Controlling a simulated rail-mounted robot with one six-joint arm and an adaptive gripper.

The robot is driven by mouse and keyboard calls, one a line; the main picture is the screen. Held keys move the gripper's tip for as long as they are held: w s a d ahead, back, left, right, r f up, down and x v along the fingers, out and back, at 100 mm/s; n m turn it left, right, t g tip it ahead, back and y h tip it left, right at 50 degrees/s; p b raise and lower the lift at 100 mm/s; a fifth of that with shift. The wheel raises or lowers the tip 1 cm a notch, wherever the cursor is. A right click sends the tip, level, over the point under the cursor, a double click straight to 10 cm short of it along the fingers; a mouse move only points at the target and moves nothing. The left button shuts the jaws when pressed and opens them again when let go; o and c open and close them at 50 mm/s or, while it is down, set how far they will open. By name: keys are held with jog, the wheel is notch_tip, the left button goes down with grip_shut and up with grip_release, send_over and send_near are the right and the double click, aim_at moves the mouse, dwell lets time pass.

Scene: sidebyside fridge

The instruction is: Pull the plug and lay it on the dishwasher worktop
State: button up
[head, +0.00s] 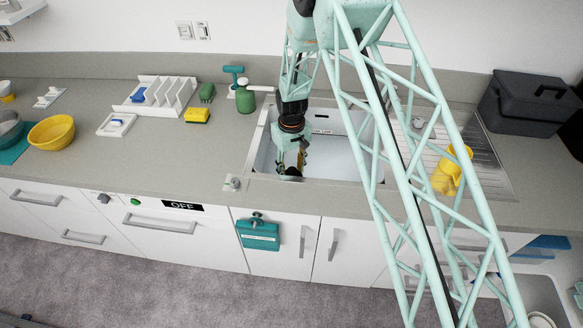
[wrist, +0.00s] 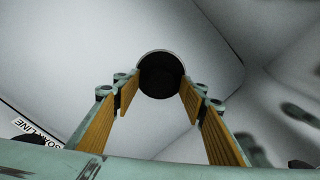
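My gripper (head: 291,170) points down inside the sink basin (head: 338,155). In the wrist view my gripper (wrist: 158,97) is open, its two wood-coloured finger pads apart with nothing between them. Beyond the fingertips a dark round thing (wrist: 161,75) with a pale rim lies in the basin floor. I cannot tell whether it is the plug or the open drain. In the head view my gripper hides most of that spot. The dishwasher (head: 165,228) is the white front marked OFF, left of the sink. Its worktop (head: 165,170) is grey and bare near the front edge.
A yellow sponge (head: 197,116), a green bottle (head: 245,97), a white rack (head: 165,95) and a small white tray (head: 116,124) stand on the worktop left of the sink. A yellow jug (head: 447,177) stands on the drainer to the right.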

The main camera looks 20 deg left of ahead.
aim_at(292, 169)
jog(key=c, duration=1)
jog(key=shift+r, duration=1.15)
dwell(0.4)
jog(key=shift+r+p, duration=0.45)
jog(key=shift+r, duration=1.4)
